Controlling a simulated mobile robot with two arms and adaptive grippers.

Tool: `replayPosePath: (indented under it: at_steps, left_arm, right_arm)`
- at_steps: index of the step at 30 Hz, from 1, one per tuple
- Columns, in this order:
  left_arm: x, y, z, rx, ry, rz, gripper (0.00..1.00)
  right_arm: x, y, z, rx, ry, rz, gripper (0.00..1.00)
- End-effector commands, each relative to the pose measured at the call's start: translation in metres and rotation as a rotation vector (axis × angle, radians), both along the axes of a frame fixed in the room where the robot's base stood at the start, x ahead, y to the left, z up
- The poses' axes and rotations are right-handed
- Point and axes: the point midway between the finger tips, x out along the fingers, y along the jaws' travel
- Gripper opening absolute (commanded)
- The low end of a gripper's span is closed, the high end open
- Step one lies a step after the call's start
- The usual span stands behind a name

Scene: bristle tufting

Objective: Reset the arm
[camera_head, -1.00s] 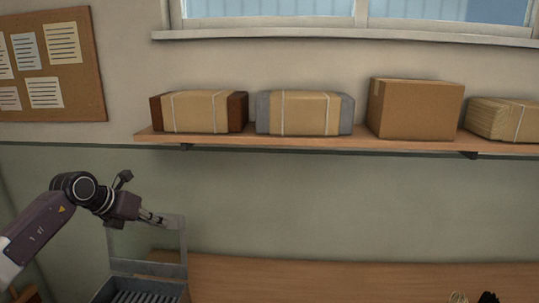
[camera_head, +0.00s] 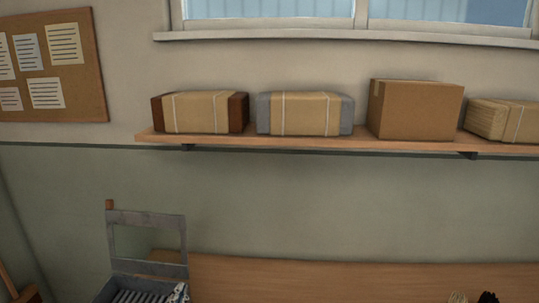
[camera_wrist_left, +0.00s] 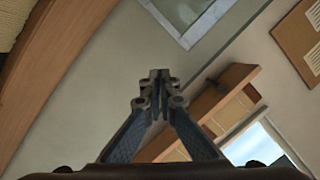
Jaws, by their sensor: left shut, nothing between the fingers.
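My left gripper (camera_wrist_left: 157,88) is shut and empty in the left wrist view, its two fingers meeting at the tips. In the head view only a small light-and-dark part of the left gripper (camera_head: 180,292) shows at the bottom edge, by the right side of the grey rack; the rest of that arm is out of the picture. My right gripper is in neither view.
A grey rack (camera_head: 147,217) with an upright frame stands at the lower left by a wooden bench (camera_head: 330,278). Wrapped bundles and a cardboard box (camera_head: 415,110) sit on the wall shelf (camera_head: 300,140). The wall below the shelf is clear.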

Motion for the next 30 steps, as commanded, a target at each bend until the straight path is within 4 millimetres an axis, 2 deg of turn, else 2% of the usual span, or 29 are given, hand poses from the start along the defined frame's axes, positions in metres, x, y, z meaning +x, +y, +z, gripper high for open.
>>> replayPosePath:
  at_steps: [1,3,6,9,15,21,22,30]
  left_arm:
    - [-0.026,0.007,-0.029,-0.078,0.105,0.051,0.00]
    - [-0.063,0.015,-0.068,-0.176,0.256,0.118,0.00]
    - [-0.118,0.018,-0.111,-0.287,0.449,0.193,0.00]
    - [-0.166,0.015,-0.139,-0.364,0.604,0.242,0.00]
    - [-0.245,0.005,-0.169,-0.466,0.839,0.305,0.00]
    - [-0.311,-0.008,-0.180,-0.537,1.027,0.343,0.00]
    - [-0.314,-0.009,-0.186,-0.540,1.041,0.346,0.00]
    - [-0.298,-0.011,-0.269,-0.527,1.059,0.350,0.00]
  right_arm:
    - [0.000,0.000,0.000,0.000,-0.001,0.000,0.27]
    - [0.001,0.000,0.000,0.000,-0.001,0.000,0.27]
    - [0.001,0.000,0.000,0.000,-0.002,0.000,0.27]
    - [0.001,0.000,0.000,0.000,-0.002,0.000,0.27]
    - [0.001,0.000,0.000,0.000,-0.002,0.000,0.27]
    - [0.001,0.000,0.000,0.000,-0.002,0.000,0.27]
    - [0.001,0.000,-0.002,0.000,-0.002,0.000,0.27]
    - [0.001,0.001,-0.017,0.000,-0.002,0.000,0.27]
